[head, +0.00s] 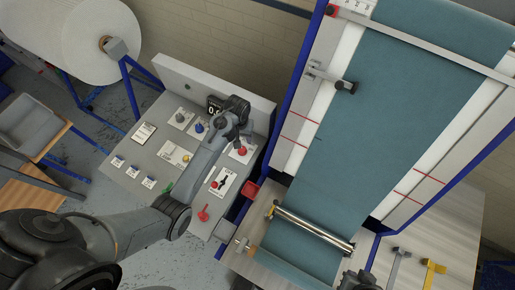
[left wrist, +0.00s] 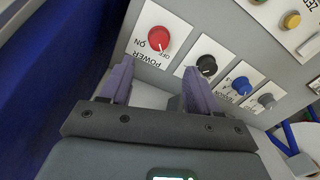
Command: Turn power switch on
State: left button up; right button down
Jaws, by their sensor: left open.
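The power switch is a round red knob (left wrist: 159,38) on a white plate marked POWER, ON and OFF. In the head view the red knob (head: 242,151) is at the right side of the sloped grey control panel (head: 150,163). My left gripper (left wrist: 157,75) is open and empty, its two fingers pointing at the plate with the knob ahead of the gap between them. The knob looks apart from both fingers. In the head view my left gripper (head: 236,122) is over the panel's upper right.
A black knob (left wrist: 206,65), a blue knob (left wrist: 242,85) and a grey knob (left wrist: 267,100) are in a row beside the switch. A blue machine frame (head: 290,110) rises right of the panel.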

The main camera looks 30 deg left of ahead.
aim_at(242, 149)
pick_arm(q)
notch_tip(242, 149, down, 11)
jog(key=shift+r, duration=0.2)
dwell(0.3)
jog(key=c, duration=1)
jog(key=shift+c, duration=0.2)
